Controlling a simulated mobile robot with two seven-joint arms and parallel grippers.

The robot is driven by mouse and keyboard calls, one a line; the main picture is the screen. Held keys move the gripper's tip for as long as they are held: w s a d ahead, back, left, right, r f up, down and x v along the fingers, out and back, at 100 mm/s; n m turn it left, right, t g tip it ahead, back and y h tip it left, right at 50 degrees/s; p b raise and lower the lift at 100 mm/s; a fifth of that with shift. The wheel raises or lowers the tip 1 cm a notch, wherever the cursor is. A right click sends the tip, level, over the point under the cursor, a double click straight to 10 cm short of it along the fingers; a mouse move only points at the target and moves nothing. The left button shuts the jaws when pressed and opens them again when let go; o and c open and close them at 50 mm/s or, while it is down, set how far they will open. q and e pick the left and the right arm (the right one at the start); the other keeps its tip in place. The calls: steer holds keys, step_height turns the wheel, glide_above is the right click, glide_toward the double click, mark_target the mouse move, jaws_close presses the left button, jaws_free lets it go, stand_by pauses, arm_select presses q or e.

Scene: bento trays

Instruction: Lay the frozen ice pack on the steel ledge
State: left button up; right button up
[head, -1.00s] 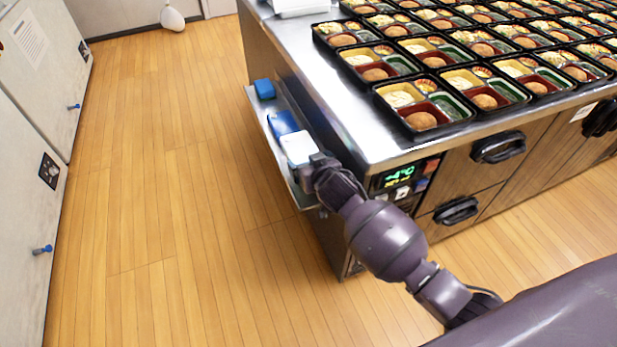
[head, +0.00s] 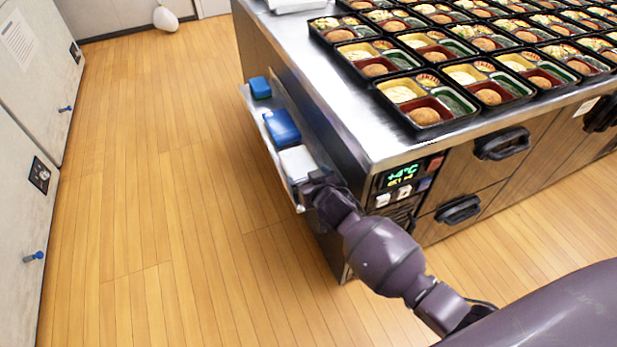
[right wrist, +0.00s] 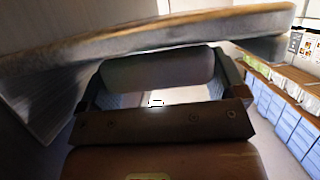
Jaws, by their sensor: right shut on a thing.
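The steel ledge (head: 258,118) is a narrow tray on the side of the steel-topped counter. A white pack (head: 298,162), pale like the frozen ice pack, is at the ledge's near end, beside a blue pack. My right gripper (head: 313,182) is shut on the white pack at its near side. I cannot tell whether the pack rests on the ledge or is just above it. In the right wrist view my gripper's jaws (right wrist: 157,92) frame a shadowed, rounded shape, and a grey slab edge crosses above them. My left gripper is out of view.
Two blue packs, a larger one (head: 282,127) and a smaller one (head: 260,88), sit farther along the ledge. Bento trays (head: 424,104) cover much of the countertop (head: 390,146). The wooden floor (head: 165,190) is clear on the left.

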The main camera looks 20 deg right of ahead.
mark_target(305, 174)
steer(key=shift+f, duration=0.35)
steer(key=o, duration=0.8)
steer(key=shift+f, duration=0.1)
steer(key=shift+r, duration=0.45)
steer(key=v, duration=0.1)
steer(key=p+v, duration=0.1)
steer(key=v, duration=0.1)
steer(key=shift+a+r, duration=0.1)
steer(key=shift+r, duration=0.35)
steer(key=s+d+g+p, duration=0.1)
steer(key=s+d, duration=0.2)
steer(key=s, duration=1.3)
steer(key=s+d+n+g+p, duration=0.1)
steer(key=s+d+g, duration=0.1)
steer(key=s, duration=1.5)
steer(key=shift+s+d+f, duration=0.2)
steer(key=shift+d+f, duration=0.2)
steer(key=shift+d, duration=0.5)
